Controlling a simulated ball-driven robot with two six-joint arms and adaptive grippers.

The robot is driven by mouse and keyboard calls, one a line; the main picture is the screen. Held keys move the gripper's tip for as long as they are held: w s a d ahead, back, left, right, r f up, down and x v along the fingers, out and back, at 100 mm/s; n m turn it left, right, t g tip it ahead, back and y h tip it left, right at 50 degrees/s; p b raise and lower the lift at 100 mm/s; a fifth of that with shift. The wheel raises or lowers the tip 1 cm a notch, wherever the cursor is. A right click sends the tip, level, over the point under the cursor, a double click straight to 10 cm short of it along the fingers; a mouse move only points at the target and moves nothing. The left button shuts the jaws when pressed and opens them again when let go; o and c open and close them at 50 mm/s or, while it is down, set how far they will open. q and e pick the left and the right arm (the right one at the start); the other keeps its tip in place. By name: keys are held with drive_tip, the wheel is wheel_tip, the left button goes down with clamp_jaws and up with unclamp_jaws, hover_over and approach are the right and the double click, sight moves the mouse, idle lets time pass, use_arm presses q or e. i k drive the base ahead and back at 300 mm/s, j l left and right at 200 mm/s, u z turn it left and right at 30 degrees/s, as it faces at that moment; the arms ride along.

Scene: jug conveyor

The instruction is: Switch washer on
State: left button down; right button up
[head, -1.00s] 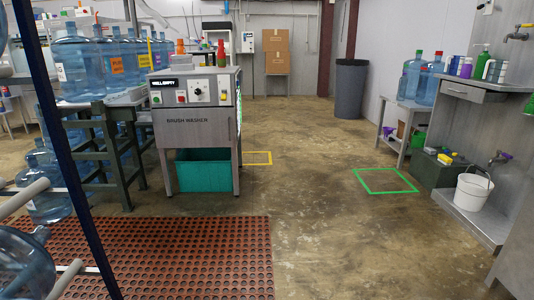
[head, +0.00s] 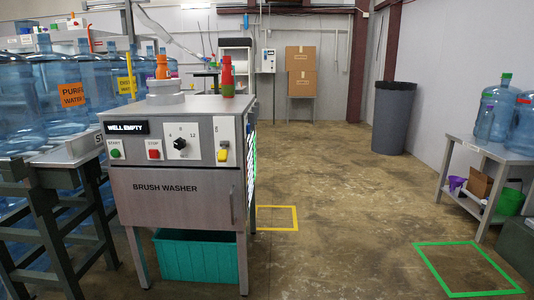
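The brush washer (head: 176,198) is a grey metal cabinet left of centre in the head view. Its front panel has a display (head: 127,128) reading "WELL EMPTY". Below the display are a green START button (head: 115,153) and a red STOP button (head: 153,154). Whether the yellow switch is up or down is too small to tell. Neither of my grippers is in view.
A teal bin (head: 196,258) sits under the washer. Large blue jugs (head: 62,92) stand on the conveyor at the left. A side table (head: 490,150) with jugs is at the right. The floor between is open, with yellow (head: 277,229) and green (head: 465,294) taped outlines.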

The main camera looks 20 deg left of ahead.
sight(222, 155)
drive_tip(key=i+j+z, duration=0.3)
drive_tip(key=i+j, duration=0.15)
drive_tip(key=j, duration=0.25)
drive_tip(key=i+j+z, duration=0.15)
drive_tip(key=j, duration=0.25)
drive_tip(key=i+j+z, duration=0.2)
drive_tip(key=j, duration=0.25)
